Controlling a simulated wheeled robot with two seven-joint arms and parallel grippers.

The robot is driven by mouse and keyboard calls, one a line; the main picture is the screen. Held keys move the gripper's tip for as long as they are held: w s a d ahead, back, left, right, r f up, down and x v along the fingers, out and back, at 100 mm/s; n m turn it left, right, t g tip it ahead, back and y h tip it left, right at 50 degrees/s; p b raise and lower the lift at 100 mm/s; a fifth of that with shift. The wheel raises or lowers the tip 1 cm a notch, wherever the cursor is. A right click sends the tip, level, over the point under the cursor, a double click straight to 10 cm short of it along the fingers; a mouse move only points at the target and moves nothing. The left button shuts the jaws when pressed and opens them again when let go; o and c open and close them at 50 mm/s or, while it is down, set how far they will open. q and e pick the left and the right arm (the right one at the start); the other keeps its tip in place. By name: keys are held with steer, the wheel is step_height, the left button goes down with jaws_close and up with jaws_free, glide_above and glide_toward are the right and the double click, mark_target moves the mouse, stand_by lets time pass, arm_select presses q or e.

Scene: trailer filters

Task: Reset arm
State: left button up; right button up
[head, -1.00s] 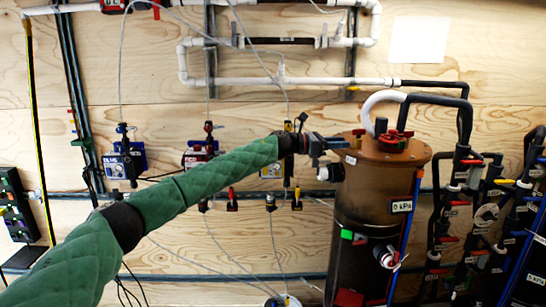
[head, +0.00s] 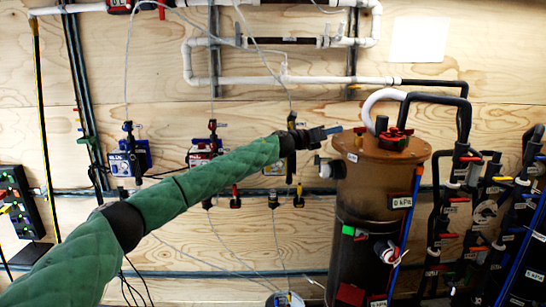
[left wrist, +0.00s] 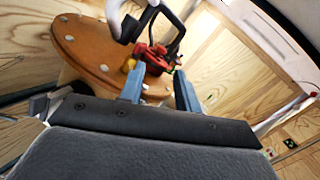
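My left gripper (head: 326,132) is just left of the top of the brown filter canister (head: 362,190) in the head view, at about lid height. In the left wrist view its two blue fingers (left wrist: 160,90) stand apart with nothing held between them. The canister's round brown lid (left wrist: 85,50) shows beyond them, with a red valve (left wrist: 150,52) past the fingertips. The same red valve (head: 396,134) sits on the lid in the head view. My right gripper is in neither view.
Black hoses and pipes (head: 440,190) crowd the right side. White pipes (head: 300,80) run along the plywood wall above. Small pumps, one of them blue (head: 128,160), hang on the wall behind my left arm. Thin cables hang below.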

arm_select(q)
steer(key=s+a+r+n+t+y, duration=0.1)
steer(key=s+r+n+t+y, duration=0.15)
steer(key=r+n+t, duration=0.4)
steer(key=s+a+r+n+t+y, duration=0.15)
steer(key=r+n+t+y, duration=0.25)
steer(key=r+n, duration=0.55)
steer(key=s+a+f+n+t+y, duration=0.15)
steer(key=s+a+n+y, duration=0.4)
steer(key=n, duration=0.65)
steer(key=s+a+f+n+g+y, duration=0.1)
steer(key=s+a+f+n+g, duration=0.3)
steer(key=s+a+f, duration=0.85)
steer(key=s+a+f+n+g+y, duration=0.1)
steer(key=s+a+f+n+g, duration=0.4)
steer(key=f, duration=1.5)
steer(key=s+a+f+n+g+y, duration=0.25)
steer(key=s+a+f, duration=0.25)
steer(key=s+f, duration=0.85)
steer(key=s+a+f+n+g, duration=0.1)
steer(key=s+a+f+g, duration=0.1)
steer(key=s+f, duration=1.3)
steer(key=s+a+f+n+g, duration=0.2)
steer(key=s+f+g, duration=0.3)
steer(key=s+f, duration=1)
steer(key=shift+a, duration=0.45)
